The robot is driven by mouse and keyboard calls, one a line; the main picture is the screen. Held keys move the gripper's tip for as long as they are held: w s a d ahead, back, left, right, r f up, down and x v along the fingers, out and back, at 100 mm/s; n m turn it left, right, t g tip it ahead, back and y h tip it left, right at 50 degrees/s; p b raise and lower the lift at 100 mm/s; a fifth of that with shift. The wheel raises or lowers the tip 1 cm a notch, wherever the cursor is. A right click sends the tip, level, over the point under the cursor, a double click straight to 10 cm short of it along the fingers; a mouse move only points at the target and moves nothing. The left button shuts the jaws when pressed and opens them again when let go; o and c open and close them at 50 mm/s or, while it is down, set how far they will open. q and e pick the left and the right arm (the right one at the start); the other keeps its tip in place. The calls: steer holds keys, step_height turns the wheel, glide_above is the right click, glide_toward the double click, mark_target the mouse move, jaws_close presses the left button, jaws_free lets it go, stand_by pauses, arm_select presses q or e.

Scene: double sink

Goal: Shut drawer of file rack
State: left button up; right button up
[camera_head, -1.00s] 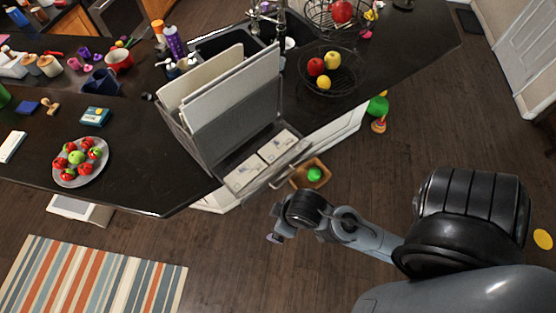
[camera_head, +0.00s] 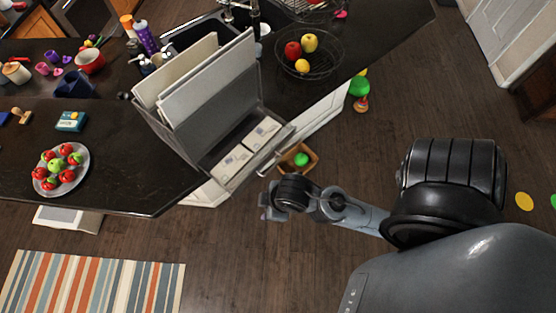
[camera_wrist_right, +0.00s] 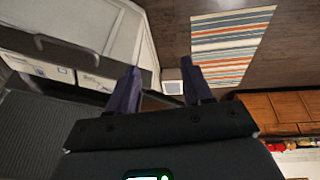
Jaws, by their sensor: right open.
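The grey file rack (camera_head: 215,95) stands on the dark counter, with pale folders in its upper slots. Its drawer (camera_head: 208,160) is pulled out toward the counter edge and holds two stacks of white envelopes (camera_head: 262,132). A bar handle (camera_head: 268,163) is on the drawer's front. My right gripper (camera_head: 267,205) is just below and in front of the handle, apart from it. In the right wrist view its fingers (camera_wrist_right: 160,88) are spread and empty, with the drawer's envelopes (camera_wrist_right: 38,66) and dark handle (camera_wrist_right: 62,46) to their left. My left gripper is not in view.
A wooden box with a green ball (camera_head: 301,159) is below the drawer's right side. A wire fruit basket (camera_head: 322,55) stands right of the rack, and a plate of fruit (camera_head: 48,184) to the left. The wooden floor in front is open, with a striped rug (camera_head: 95,282).

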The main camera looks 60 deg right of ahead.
steer(key=shift+w+r+n, duration=0.15)
steer(key=shift+w+n, duration=0.25)
steer(key=shift+n, duration=0.6)
steer(key=shift+c, duration=1.1)
steer(key=w+n+t, duration=0.1)
steer(key=n, duration=0.1)
steer(key=w+d+r+n, duration=0.1)
steer(key=n, duration=0.1)
steer(key=w+n+t, duration=0.1)
steer(key=n, duration=0.1)
steer(key=shift+d+r+t, duration=0.15)
steer(key=shift+r+t, duration=0.15)
steer(key=shift+r, duration=0.05)
jaws_close()
steer(key=s+d+r+n+t+h+p, duration=0.25)
steer(key=d+n, duration=0.65)
steer(key=n, duration=0.9)
steer(key=s+d+f+n+g, duration=0.1)
steer(key=s+d+f+n, duration=0.15)
steer(key=s, duration=0.55)
steer(key=w+a+r+b+x, duration=0.1)
steer(key=b+x, duration=0.5)
steer(key=x, duration=0.7)
steer(key=shift+w+f, duration=0.25)
steer(key=shift+w, duration=0.05)
